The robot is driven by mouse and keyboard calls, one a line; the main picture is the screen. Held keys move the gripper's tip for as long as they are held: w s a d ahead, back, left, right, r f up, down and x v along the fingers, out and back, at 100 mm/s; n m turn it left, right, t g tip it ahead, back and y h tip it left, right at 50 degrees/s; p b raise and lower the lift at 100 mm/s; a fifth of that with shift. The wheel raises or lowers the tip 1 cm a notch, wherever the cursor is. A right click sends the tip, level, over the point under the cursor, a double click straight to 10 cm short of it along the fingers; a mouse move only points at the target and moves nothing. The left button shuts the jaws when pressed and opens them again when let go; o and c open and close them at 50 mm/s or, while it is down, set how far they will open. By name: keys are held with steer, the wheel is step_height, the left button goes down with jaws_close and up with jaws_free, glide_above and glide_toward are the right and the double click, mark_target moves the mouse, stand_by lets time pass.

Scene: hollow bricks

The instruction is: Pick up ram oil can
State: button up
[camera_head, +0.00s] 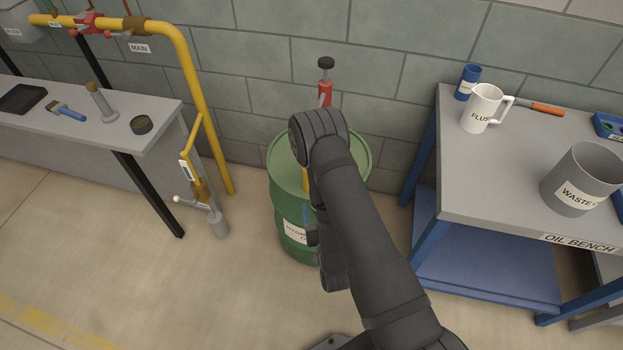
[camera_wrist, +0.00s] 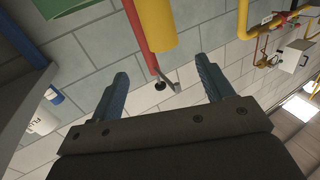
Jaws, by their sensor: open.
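No can in view carries a label I can read as ram oil. A small blue can with a pale label (camera_head: 467,83) stands at the back left corner of the oil bench, its wording too small to read. It also shows at the left edge of the wrist view (camera_wrist: 54,95), upside down and far outside the jaws. My gripper (camera_wrist: 162,66) is open and holds nothing. Beyond its fingers are a yellow cylinder (camera_wrist: 155,22), a red tube (camera_wrist: 137,40) and a black knob. In the head view my arm mostly hides the gripper, in front of the green drum (camera_head: 285,200).
The white FLUSH mug (camera_head: 483,108) stands close beside the blue can. The WASTE pot (camera_head: 583,180) stands on the oil bench (camera_head: 480,185). A red pump with a black knob (camera_head: 325,88) rises above the drum. A yellow pipe (camera_head: 190,90) and grey bench (camera_head: 70,110) are left.

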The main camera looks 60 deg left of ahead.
steer(key=shift+x, duration=8.6)
steer(key=shift+f, duration=0.15)
steer(key=c, duration=1.4)
